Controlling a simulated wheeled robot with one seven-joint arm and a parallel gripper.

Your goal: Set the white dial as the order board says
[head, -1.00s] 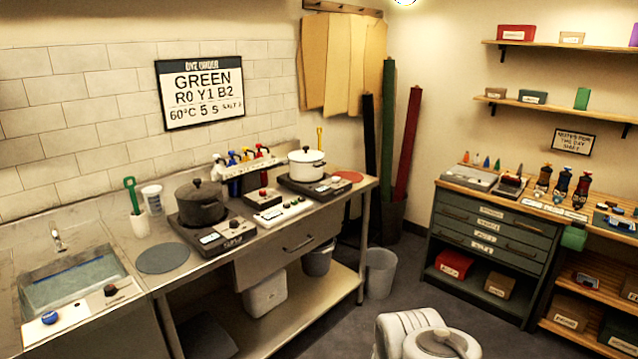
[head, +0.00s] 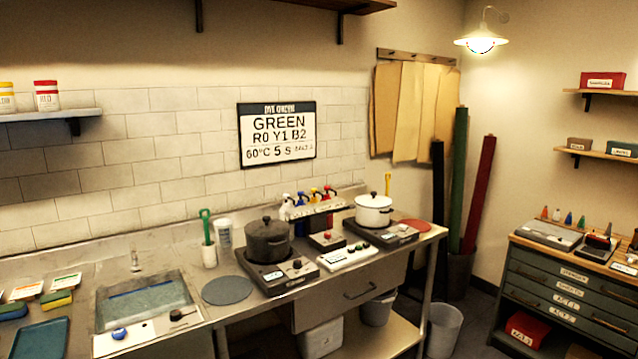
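The order board (head: 277,135) hangs on the tiled wall. It reads GREEN, R0 Y1 B2, 60°C, 5 S, and a smaller salt line whose number is hard to read. A dark pot (head: 267,240) stands on a hot plate (head: 280,275) whose front carries a small display and knobs. A white pot (head: 373,212) stands on a second hot plate (head: 383,236) with front controls. A white control strip (head: 346,257) with several small buttons lies between them. I cannot tell which control is the white dial, or any setting. My gripper is not in view.
A sink (head: 146,300) has a white front panel (head: 140,337) with a blue knob and a dark lever. A grey round mat (head: 228,290) lies beside the dark pot's hot plate. Pump bottles (head: 313,200) stand behind. A drawer cabinet (head: 565,285) stands at right.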

